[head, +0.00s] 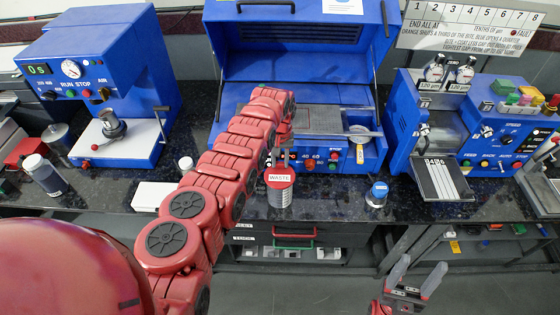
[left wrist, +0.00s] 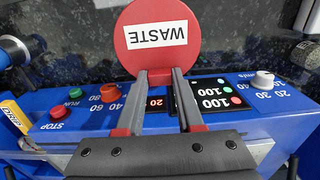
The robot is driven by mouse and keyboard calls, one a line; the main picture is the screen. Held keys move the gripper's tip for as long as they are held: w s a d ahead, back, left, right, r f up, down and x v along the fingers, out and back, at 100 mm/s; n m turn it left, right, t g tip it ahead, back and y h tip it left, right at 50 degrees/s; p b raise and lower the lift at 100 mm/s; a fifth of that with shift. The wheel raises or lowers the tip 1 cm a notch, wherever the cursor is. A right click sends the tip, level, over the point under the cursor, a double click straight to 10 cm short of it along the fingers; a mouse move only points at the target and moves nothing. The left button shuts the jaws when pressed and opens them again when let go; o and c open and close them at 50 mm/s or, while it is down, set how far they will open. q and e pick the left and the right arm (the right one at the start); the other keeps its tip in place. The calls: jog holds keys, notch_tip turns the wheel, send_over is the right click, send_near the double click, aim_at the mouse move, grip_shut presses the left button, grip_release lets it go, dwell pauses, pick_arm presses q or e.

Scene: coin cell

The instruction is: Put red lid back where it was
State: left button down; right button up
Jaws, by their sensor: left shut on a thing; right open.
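The red lid (head: 280,175), a round disc with a white WASTE label, is at the top of a grey metal canister (head: 280,196) near the bench's front edge. I cannot tell whether it rests on the canister or hovers just above it. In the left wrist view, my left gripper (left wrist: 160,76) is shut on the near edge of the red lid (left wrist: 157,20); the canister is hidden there. My right gripper (head: 415,280) is open and empty, low in front of the bench.
A blue open-fronted machine (head: 310,122) stands behind the lid, its control panel close. A blue-lidded jar (head: 377,194) stands to the right and a white box (head: 152,196) to the left. Blue machines (head: 125,85) (head: 492,130) stand on both sides. Dark bench (head: 325,208) is clear between canister and blue-lidded jar.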

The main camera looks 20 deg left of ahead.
aim_at(280, 163)
pick_arm(q)
jog(key=shift+s+f, duration=0.2)
jog(key=shift+f, duration=0.05)
jog(key=c, duration=0.7)
grip_release()
jog(key=shift+o, duration=0.8)
jog(key=shift+s+f, duration=0.15)
jog(key=shift+r, duration=0.5)
notch_tip(280, 163, up, 11)
jog(key=b, duration=0.3)
jog(key=shift+w+r, duration=0.15)
jog(key=shift+w, duration=0.15)
